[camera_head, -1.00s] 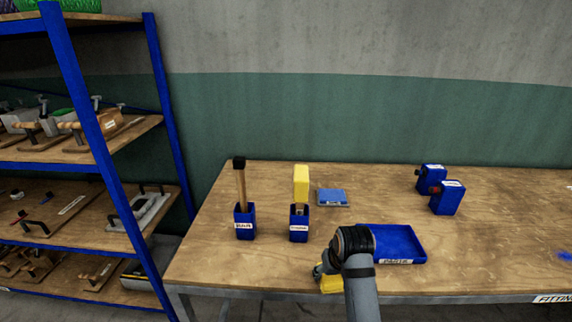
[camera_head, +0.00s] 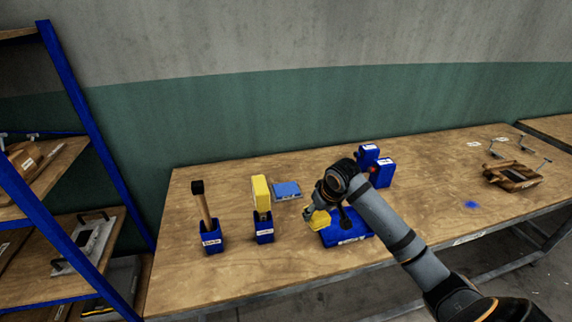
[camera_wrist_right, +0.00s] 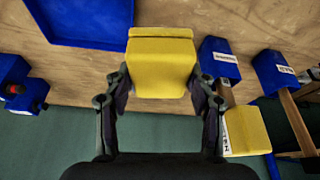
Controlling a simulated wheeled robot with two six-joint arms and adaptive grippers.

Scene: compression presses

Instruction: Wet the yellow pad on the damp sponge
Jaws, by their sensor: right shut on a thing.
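My right gripper (camera_head: 318,213) is shut on a yellow pad (camera_head: 319,220), which shows in front of the blue tray's left part in the head view. In the right wrist view the pad (camera_wrist_right: 160,68) is a yellow block between the two fingers (camera_wrist_right: 160,90). A flat blue pad on a grey base (camera_head: 287,190), which looks like the damp sponge, lies on the table left of my gripper and apart from the held pad. My left gripper is not in view.
A blue holder (camera_head: 264,234) carries an upright tool with a yellow head (camera_head: 260,191). A second holder (camera_head: 212,243) carries a wooden-handled tool. The blue tray (camera_head: 350,238) is below my right gripper; blue boxes (camera_head: 384,173) stand behind it.

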